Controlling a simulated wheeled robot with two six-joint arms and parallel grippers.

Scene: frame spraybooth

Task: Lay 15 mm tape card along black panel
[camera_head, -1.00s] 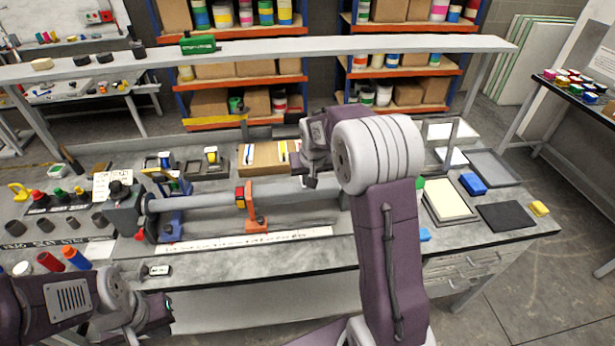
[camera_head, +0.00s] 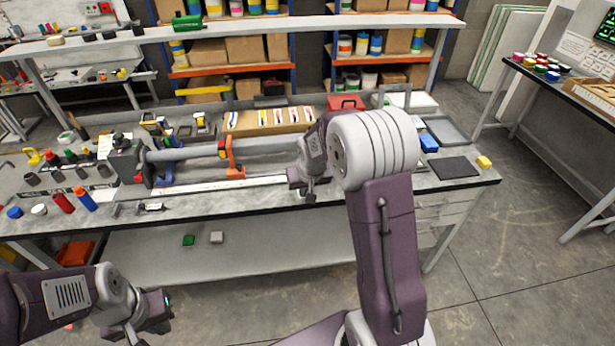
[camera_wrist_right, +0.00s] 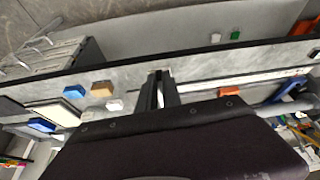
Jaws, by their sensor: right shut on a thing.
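The black panel (camera_head: 454,167) lies flat near the right end of the bench, right of my right arm. My right gripper (camera_head: 310,196) points down over the front part of the bench, left of the panel and apart from it. In the right wrist view its fingers (camera_wrist_right: 161,82) are shut on a thin pale strip (camera_wrist_right: 160,94), too small to identify surely as the tape card. A tray of strips with coloured ends (camera_head: 270,120) stands at the back of the bench. My left gripper (camera_head: 152,318) hangs low in front of the bench; its jaw opening is unclear.
A yellow block (camera_head: 483,162) and a blue block (camera_head: 428,142) lie near the panel. A grey roller (camera_head: 200,149) with an orange clamp (camera_head: 234,160) crosses the bench at left. A red case (camera_head: 346,102) stands behind my right arm. The bench's front right strip looks clear.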

